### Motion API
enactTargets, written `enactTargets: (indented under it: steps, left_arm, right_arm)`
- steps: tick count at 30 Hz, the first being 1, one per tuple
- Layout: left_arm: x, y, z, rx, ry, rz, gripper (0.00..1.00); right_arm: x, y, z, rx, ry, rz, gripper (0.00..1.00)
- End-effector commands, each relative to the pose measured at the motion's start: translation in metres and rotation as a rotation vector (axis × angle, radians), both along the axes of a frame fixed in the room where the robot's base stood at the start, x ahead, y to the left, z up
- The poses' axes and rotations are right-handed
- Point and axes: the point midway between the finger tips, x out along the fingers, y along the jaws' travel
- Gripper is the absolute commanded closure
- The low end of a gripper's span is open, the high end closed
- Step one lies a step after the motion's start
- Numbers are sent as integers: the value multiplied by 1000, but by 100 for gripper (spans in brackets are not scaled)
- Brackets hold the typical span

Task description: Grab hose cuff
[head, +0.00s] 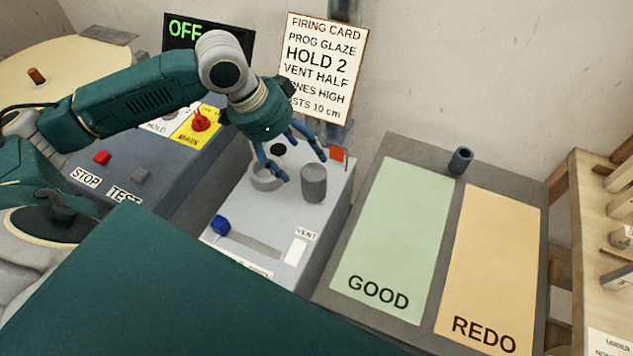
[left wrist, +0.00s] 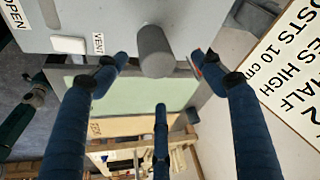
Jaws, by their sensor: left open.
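A plain grey cylinder (head: 313,183), which looks like the hose cuff, stands upright on the light grey vent box (head: 285,222). It also shows in the left wrist view (left wrist: 155,50). My left gripper (head: 300,165) is above the box, behind and to the left of the cylinder in the head view. Its blue fingers are spread and empty. In the left wrist view the cylinder appears between the two upper fingertips, with no clear contact. A grey ring-shaped port (head: 266,179) sits on the box to the left of the cylinder. My right gripper is not in view.
A dark hollow cylinder (head: 460,160) stands at the back of the board with the green GOOD (head: 395,235) and orange REDO (head: 490,265) areas. A blue slider knob (head: 221,225) is on the box. The firing card (head: 322,68) and wall are close behind my gripper.

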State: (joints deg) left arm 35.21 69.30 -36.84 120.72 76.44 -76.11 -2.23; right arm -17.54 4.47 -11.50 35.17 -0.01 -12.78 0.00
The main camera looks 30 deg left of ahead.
Motion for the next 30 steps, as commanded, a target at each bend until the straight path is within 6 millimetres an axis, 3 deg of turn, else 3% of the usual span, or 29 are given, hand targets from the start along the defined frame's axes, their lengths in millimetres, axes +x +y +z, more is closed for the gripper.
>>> enactTargets:
  steps: [5,11,19,29,30]
  left_arm:
    - [7,-8,-24,-1,3,-1,31]
    - [11,-13,-37,0,2,-2,31]
    - [21,-28,-72,0,3,-1,31]
    - [23,-29,-79,1,0,-2,31]
    - [23,-29,-79,1,0,-2,39]
  right_arm:
    - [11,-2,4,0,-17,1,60]
    - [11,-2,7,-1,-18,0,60]
    - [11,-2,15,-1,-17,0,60]
    - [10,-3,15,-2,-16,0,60]
    - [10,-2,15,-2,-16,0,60]
